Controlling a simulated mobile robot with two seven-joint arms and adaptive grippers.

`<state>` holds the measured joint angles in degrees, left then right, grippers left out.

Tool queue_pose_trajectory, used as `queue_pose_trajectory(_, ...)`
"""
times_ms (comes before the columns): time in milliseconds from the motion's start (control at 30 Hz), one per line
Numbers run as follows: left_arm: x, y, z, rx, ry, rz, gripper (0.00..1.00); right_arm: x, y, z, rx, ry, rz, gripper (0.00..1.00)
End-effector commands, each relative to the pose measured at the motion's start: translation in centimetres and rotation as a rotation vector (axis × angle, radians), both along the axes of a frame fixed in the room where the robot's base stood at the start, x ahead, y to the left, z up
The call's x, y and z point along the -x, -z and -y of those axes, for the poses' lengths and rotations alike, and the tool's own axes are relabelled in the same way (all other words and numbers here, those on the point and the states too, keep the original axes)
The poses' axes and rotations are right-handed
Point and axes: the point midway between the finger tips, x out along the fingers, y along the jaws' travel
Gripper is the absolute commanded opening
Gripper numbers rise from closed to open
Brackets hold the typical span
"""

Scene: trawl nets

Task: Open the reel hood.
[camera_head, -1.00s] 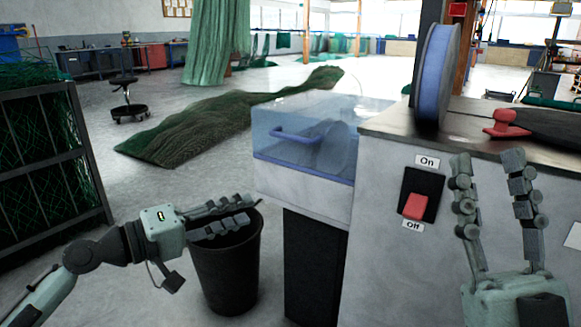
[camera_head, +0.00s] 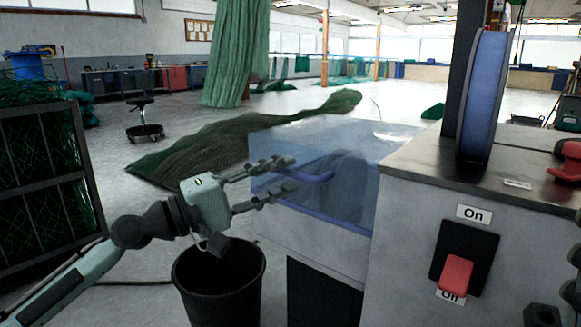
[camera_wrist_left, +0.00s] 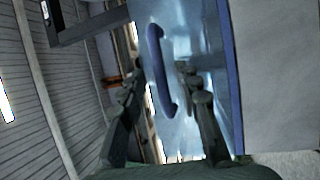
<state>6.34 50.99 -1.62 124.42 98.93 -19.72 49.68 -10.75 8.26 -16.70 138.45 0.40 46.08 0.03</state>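The reel hood (camera_head: 385,145) is a clear bluish box-shaped cover, closed over a reel beside the grey cabinet. Its blue bar handle (camera_head: 318,177) is on the front face; the handle also shows in the left wrist view (camera_wrist_left: 152,65). My left gripper (camera_head: 283,174) is open and empty at the hood's front, its fingers pointing at the handle. In the left wrist view the handle appears between the spread fingers (camera_wrist_left: 161,85); whether they touch it I cannot tell. Only small parts of my right gripper (camera_head: 572,292) show at the lower right edge.
The grey cabinet (camera_head: 410,250) carries a red On/Off switch (camera_head: 455,274) and a blue spool (camera_head: 484,95). A black bin (camera_head: 220,285) stands below my left gripper. A net rack (camera_head: 45,170) stands at the left. Green net lies on the floor behind.

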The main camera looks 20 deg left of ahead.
Motion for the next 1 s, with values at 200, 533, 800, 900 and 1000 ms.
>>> queue_pose_trajectory(200, -1.4, -0.4, 1.3, 0.001, 0.0, 0.0, 0.32, 0.1, 0.0, 0.2, -0.015, 0.0, -0.02, 0.4)
queue_pose_trajectory(533, -1.6, -0.3, 1.5, 0.001, 0.0, -0.001, 0.3, 0.1, 0.2, 0.2, -0.016, 0.001, -0.024, 0.4)
queue_pose_trajectory(800, -1.6, -0.3, 1.5, 0.001, 0.0, -0.001, 0.0, 0.1, 0.2, 0.2, -0.016, 0.001, -0.025, 0.4)
queue_pose_trajectory(900, -1.6, -0.3, 1.5, 0.001, 0.0, -0.001, 0.0, 0.1, 0.2, 0.2, -0.016, 0.001, -0.024, 0.4)
queue_pose_trajectory(1000, -1.6, -0.3, 1.5, 0.001, 0.0, -0.001, 0.0, 0.1, 0.2, 0.2, -0.016, 0.0, -0.023, 0.4)
